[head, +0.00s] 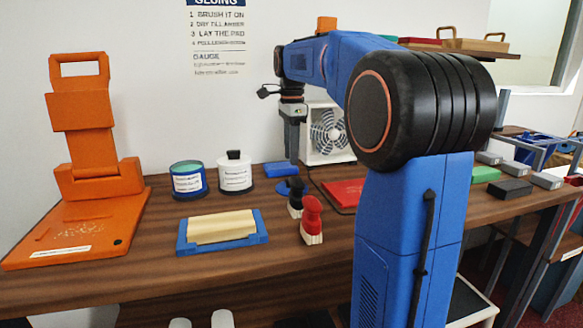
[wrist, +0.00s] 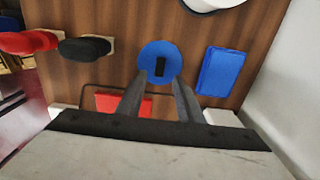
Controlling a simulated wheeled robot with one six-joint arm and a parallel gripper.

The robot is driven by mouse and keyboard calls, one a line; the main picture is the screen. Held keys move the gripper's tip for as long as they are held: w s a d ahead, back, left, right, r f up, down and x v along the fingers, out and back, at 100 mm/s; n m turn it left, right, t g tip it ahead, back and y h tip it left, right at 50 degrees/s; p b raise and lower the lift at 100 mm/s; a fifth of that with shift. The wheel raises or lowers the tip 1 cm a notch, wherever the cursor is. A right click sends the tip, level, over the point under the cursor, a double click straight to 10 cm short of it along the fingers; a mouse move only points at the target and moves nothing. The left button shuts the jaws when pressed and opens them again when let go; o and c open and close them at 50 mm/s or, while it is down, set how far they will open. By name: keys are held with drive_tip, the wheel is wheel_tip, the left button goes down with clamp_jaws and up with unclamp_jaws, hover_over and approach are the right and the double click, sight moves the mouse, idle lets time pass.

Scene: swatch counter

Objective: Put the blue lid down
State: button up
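The round blue lid (head: 284,189) with a black knob appears to lie flat on the wooden counter, partly hidden by the black brush in the head view. In the wrist view the lid (wrist: 149,52) shows whole, just beyond my fingertips, with its knob lined up with the gap between them. My gripper (head: 292,158) points down above the counter near the lid. In the wrist view my gripper (wrist: 161,84) is open, with nothing between its fingers. The exact height of the fingertips above the lid is hard to tell.
A blue can (head: 188,184) and a white jar (head: 235,178) stand left of the lid. A blue block (head: 282,169) lies behind it. The black brush (head: 296,206) and red brush (head: 311,225) stand in front. A red mat (head: 344,192) lies to the right, a fan (head: 328,135) behind.

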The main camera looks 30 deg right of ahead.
drive_tip(key=shift+r, duration=2.55)
drive_tip(key=shift+s+a, duration=0.1)
